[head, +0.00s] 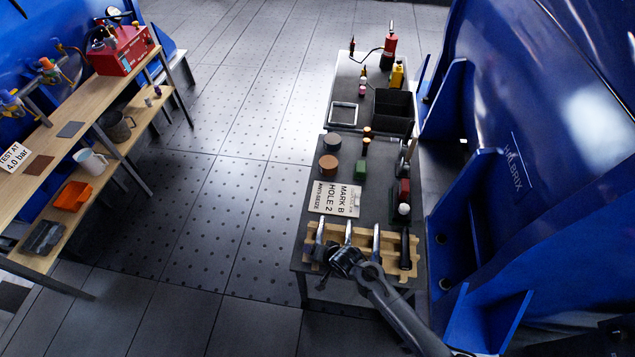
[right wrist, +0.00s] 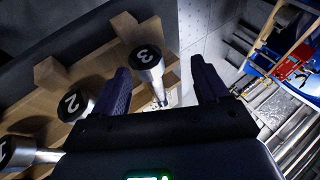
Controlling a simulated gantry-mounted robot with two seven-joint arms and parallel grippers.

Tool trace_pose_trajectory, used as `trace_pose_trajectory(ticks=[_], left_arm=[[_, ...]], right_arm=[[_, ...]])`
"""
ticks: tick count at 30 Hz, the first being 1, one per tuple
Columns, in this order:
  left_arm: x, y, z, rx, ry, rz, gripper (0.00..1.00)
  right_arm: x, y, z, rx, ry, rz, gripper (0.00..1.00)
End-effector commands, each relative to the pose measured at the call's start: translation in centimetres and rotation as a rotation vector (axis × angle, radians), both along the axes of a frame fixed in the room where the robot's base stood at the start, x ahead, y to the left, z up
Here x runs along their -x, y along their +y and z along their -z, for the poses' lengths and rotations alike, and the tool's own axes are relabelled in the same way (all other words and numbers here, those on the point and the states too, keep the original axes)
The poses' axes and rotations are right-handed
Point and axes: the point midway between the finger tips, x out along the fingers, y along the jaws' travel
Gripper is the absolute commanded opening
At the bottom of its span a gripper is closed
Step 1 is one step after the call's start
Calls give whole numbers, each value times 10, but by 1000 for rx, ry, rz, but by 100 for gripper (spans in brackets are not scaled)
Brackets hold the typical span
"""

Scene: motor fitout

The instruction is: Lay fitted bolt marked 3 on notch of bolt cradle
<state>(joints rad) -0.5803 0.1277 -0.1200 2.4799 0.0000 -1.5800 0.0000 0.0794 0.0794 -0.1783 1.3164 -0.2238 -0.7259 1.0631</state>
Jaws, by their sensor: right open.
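The wooden bolt cradle (head: 390,267) lies at the near end of the dark bench in the head view. Several bolts lie across it. The bolt marked 3 (right wrist: 147,57) has a black cap with a white number and a silver shank; it appears to be the leftmost bolt (head: 319,232) in the head view. It lies at the cradle's end. My right gripper (right wrist: 163,88) is open, with the bolt's capped end between its spread fingers and gaps on both sides. In the head view, my right gripper (head: 342,259) is over the cradle's near edge. The notch under the bolt is hidden.
Bolts marked 2 (right wrist: 72,103) and 1 (right wrist: 10,150) lie beside it in the cradle. A sign (head: 334,198), round tins (head: 329,165) and a black bin (head: 394,111) stand farther along the bench. Blue machinery (head: 540,150) rises at right. Open floor lies left.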

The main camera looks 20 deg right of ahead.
Motion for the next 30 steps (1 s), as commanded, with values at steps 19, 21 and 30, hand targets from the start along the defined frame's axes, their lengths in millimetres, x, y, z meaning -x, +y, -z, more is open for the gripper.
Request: trace_pose_trajectory(ticks=[19,21,30], left_arm=[[0,-3,-57,13,0,-8,74],[0,-3,-63,14,-1,-9,74],[0,-3,-89,11,0,-8,74]], right_arm=[[-34,-12,-120,7,-1,-73,74],[-39,-14,-133,8,-1,-87,74],[-58,-19,-189,12,0,-153,74]])
